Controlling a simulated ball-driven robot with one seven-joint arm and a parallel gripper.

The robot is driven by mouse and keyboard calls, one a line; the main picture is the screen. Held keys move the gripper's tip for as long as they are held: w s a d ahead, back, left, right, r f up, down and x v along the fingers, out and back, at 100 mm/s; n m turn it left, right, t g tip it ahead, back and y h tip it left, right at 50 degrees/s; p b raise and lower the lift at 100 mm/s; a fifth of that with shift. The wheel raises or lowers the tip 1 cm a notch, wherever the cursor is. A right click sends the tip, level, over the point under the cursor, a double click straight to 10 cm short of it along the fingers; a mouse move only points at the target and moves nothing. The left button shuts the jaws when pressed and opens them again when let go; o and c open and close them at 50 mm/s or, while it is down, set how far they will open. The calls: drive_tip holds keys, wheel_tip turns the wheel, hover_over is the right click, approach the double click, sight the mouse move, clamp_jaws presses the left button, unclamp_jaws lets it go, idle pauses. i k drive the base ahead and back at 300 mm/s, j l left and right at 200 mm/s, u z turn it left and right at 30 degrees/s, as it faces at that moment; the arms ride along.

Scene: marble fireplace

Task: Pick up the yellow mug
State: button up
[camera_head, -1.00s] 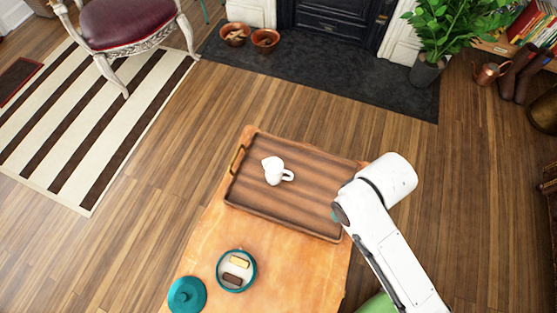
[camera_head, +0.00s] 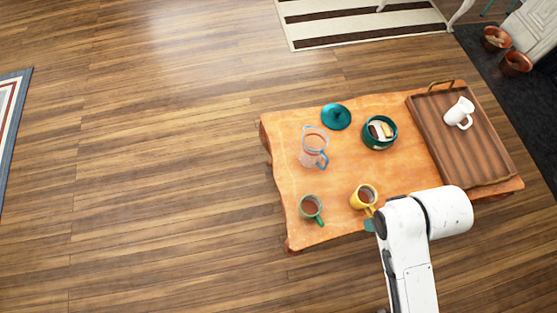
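The yellow mug (camera_head: 362,197) stands upright near the front edge of the wooden table (camera_head: 286,127), with dark contents inside and its handle toward the lower right. My arm comes up from the bottom of the view and its end is just right of the mug. My gripper is mostly hidden behind the white arm link; only a small teal bit (camera_head: 369,225) shows below the mug's handle. I cannot tell whether it touches the mug or whether its fingers are open.
A green mug (camera_head: 311,209) stands left of the yellow mug. A clear pitcher (camera_head: 313,150), a teal lid (camera_head: 336,117) and a teal bowl with food (camera_head: 380,147) are behind. A wooden tray (camera_head: 440,140) with a white jug (camera_head: 459,113) is right. The floor at left is clear.

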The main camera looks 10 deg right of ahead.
sight(366, 196)
drive_tip(key=k+l, duration=0.55)
drive_tip(key=k+j+z, duration=0.1)
drive_tip(key=j+z, duration=0.25)
drive_tip(key=k+j+z, duration=0.1)
drive_tip(key=j+z, duration=0.3)
drive_tip(key=k+j+z, duration=0.2)
drive_tip(key=z, duration=0.15)
drive_tip(key=j, duration=0.15)
